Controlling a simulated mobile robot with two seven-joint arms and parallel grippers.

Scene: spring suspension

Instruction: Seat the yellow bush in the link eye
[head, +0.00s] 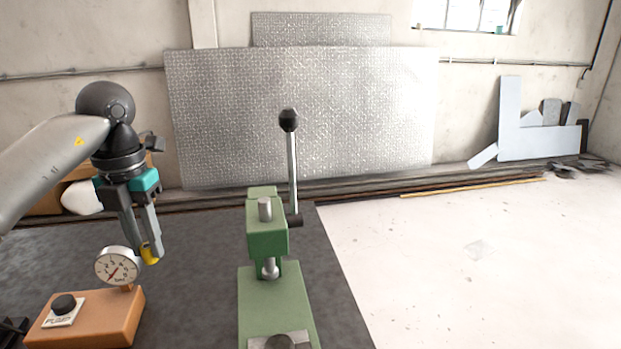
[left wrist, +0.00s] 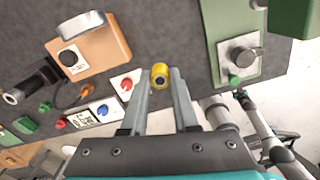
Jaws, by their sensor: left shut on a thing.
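My left gripper (head: 147,254) is shut on the yellow bush (head: 150,255) and holds it in the air behind the dial gauge. In the left wrist view the bush (left wrist: 160,76) sits between the fingertips, its dark bore facing the camera. A grey part with a round boss (left wrist: 242,55) lies on the green press base. It is cut off at the bottom of the head view (head: 280,342), and I cannot tell whether it is the link eye. The bush is apart from it, to its left. I cannot make out my right gripper.
The green press (head: 267,225) stands upright with its black-knobbed lever (head: 289,120) raised. An orange block (head: 85,318) with a dial gauge (head: 116,267) stands at left. Small plates with red (left wrist: 126,84) and blue knobs lie near the gripper. Bare dark table separates bush and press.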

